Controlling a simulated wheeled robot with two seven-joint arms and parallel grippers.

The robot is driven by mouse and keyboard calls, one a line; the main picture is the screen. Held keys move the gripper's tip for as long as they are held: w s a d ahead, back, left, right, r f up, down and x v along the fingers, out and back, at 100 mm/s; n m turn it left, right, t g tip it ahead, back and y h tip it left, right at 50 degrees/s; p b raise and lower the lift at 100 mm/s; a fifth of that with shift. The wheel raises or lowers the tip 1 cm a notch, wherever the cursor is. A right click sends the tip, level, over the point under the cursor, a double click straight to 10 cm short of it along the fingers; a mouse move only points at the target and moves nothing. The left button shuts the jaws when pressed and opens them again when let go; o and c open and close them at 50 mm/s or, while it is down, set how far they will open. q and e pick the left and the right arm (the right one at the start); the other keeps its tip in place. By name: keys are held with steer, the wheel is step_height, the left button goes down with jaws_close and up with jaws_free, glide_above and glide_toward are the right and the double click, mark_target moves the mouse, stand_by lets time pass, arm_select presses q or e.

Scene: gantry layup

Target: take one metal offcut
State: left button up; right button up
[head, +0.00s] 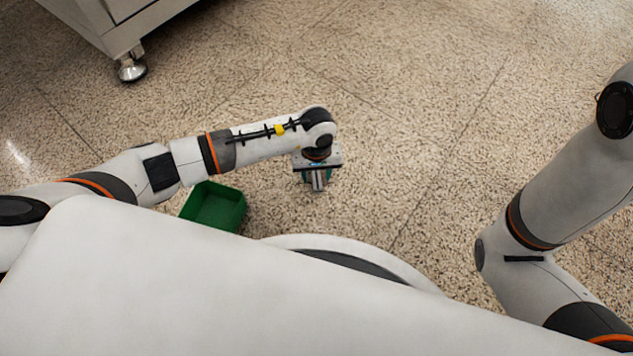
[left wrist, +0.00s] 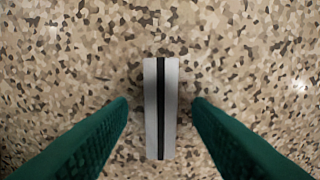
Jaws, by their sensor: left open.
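The metal offcut (left wrist: 169,108) is a short silver bar with a dark stripe along its length. In the left wrist view it lies on the speckled floor, upright in the picture, between the two green fingers of my left gripper (left wrist: 160,100). Floor shows on both sides of it, so the fingers look clear of it. In the head view my left gripper (head: 317,174) points down at the floor, with the silver offcut (head: 319,182) just at its fingers. My left gripper is open. My right gripper is outside the views.
A green open bin (head: 215,207) stands on the floor left of my left gripper, close below my left forearm, and looks empty. The floor beyond and to the right is clear.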

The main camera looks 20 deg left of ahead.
arm_select(q)
steer(key=shift+f, duration=0.1)
steer(key=shift+c, duration=0.2)
jaws_close()
